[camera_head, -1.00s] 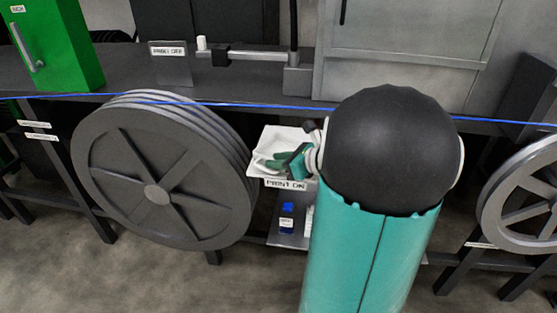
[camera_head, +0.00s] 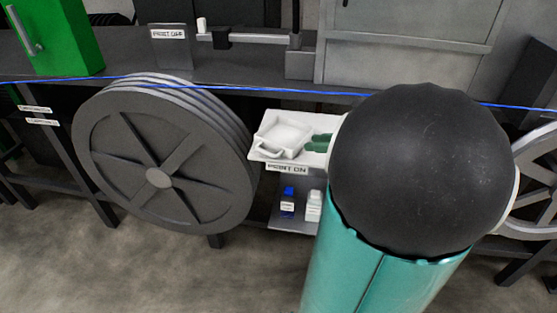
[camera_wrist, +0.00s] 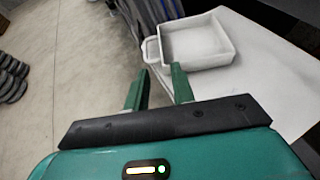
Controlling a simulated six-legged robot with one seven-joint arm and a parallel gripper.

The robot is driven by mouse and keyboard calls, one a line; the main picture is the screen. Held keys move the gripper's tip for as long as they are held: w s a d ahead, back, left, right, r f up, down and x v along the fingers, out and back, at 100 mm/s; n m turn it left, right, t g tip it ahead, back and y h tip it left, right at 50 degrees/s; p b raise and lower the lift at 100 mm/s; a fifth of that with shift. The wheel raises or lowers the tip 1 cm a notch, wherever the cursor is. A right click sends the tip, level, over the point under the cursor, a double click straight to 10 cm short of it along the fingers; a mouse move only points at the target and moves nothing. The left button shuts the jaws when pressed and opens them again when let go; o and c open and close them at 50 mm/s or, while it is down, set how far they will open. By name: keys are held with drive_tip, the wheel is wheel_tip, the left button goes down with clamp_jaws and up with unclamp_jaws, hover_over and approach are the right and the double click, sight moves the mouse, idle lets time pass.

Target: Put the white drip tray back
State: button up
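The white drip tray (camera_head: 284,138), a shallow square dish with a loop handle, rests on a white shelf (camera_head: 311,120) labelled "PRINT ON". In the wrist view the tray (camera_wrist: 199,42) is upright and looks empty, with its handle at its left side. My gripper (camera_wrist: 160,70) is open, its two green fingers apart with nothing held between them. The fingertips point toward the tray's near edge and handle. In the head view my gripper (camera_head: 319,143) is just right of the tray, mostly hidden behind my arm. I cannot tell whether it touches the tray.
A large grey ribbed wheel (camera_head: 160,165) stands left of the shelf. A blue cable (camera_head: 270,88) runs across above it. A blue bottle (camera_head: 288,203) and a white bottle (camera_head: 313,206) stand on a lower shelf. A "PRINT OFF" sign (camera_head: 170,34) stands on the bench behind.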

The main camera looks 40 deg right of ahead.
drive_tip(key=w+a+n+g+y, duration=0.25)
drive_tip(key=a+n+g, duration=0.35)
drive_tip(key=a+n, duration=1)
drive_tip(key=s+a+n+h, duration=0.2)
drive_tip(key=a+n+h, duration=0.1)
drive_tip(key=a+n, duration=0.5)
drive_tip(key=s+a+n+g+h, duration=0.1)
drive_tip(key=s+a+n+h, duration=0.2)
drive_tip(key=a+n, duration=0.5)
drive_tip(key=shift+s+n, duration=0.25)
drive_tip(key=shift+n, duration=0.25)
drive_tip(key=shift+d, duration=0.15)
